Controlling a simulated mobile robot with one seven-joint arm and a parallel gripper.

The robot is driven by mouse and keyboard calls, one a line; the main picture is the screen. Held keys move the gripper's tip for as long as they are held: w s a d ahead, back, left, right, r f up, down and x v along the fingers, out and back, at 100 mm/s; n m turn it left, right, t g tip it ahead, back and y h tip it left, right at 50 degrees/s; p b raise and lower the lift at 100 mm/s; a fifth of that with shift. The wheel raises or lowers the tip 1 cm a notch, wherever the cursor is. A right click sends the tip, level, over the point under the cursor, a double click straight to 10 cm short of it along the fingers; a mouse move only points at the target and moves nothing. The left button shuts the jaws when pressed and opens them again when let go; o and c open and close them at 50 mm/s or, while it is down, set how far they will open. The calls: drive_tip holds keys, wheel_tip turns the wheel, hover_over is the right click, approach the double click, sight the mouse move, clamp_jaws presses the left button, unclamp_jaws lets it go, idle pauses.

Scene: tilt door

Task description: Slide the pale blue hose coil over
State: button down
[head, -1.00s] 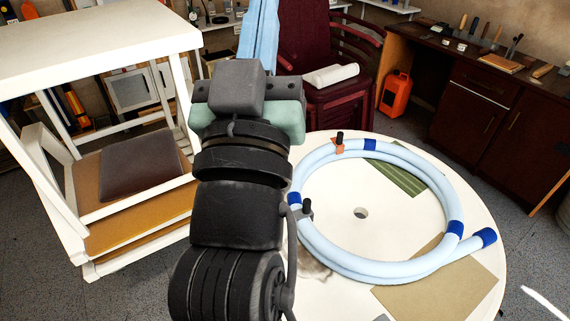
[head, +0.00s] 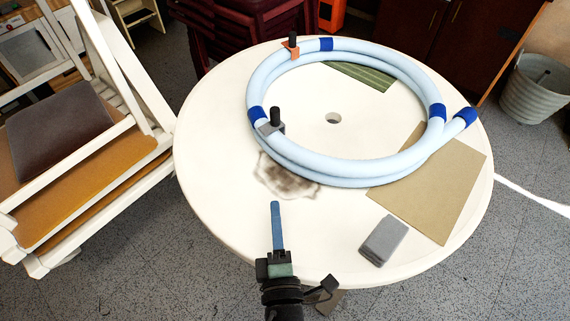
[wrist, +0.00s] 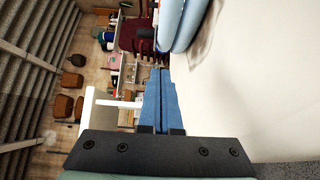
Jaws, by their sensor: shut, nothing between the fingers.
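The pale blue hose coil (head: 352,167) lies on the round white table, with dark blue bands and one loose end pointing right. An orange clamp (head: 292,50) and a grey clamp (head: 270,124), each with a black knob, sit on its left side. My gripper (head: 276,206) is shut and empty, its blue fingers pointing away from me over the table's near part, short of the coil. In the wrist view the coil (wrist: 182,25) shows at the top, beyond the shut fingers (wrist: 160,80). I cannot tell the fingers' exact height above the table.
The white table (head: 225,190) has a centre hole and a dark smudge (head: 285,182) near the coil. A tan sheet (head: 440,195) and a green striped sheet (head: 362,76) lie partly under the coil. A grey block (head: 383,240) sits near the front edge. A white chair frame (head: 150,95) stands left.

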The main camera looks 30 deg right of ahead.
approach(285, 150)
drive_tip(key=w, duration=0.1)
drive_tip(key=w+a, duration=0.1)
drive_tip(key=w, duration=0.2)
drive_tip(key=shift+w+a, duration=0.1)
drive_tip(key=shift+a, duration=0.25)
drive_tip(key=d, duration=0.1)
drive_tip(key=w+d+b, duration=0.1)
drive_tip(key=d, duration=0.1)
drive_tip(key=shift+w+f, duration=0.1)
drive_tip(key=shift+w, duration=0.15)
drive_tip(key=shift+w+d+b, duration=0.1)
drive_tip(key=shift+d+b, duration=0.2)
drive_tip(key=shift+d, duration=0.1)
drive_tip(key=shift+w+d, duration=0.1)
drive_tip(key=shift+d, duration=0.15)
drive_tip(key=w+d+b, duration=0.1)
drive_tip(key=d, duration=0.3)
drive_tip(key=w+d+b, duration=0.2)
drive_tip(key=d, duration=0.2)
drive_tip(key=w+d+b, duration=0.2)
drive_tip(key=d, duration=0.2)
drive_tip(key=shift+d, duration=0.1)
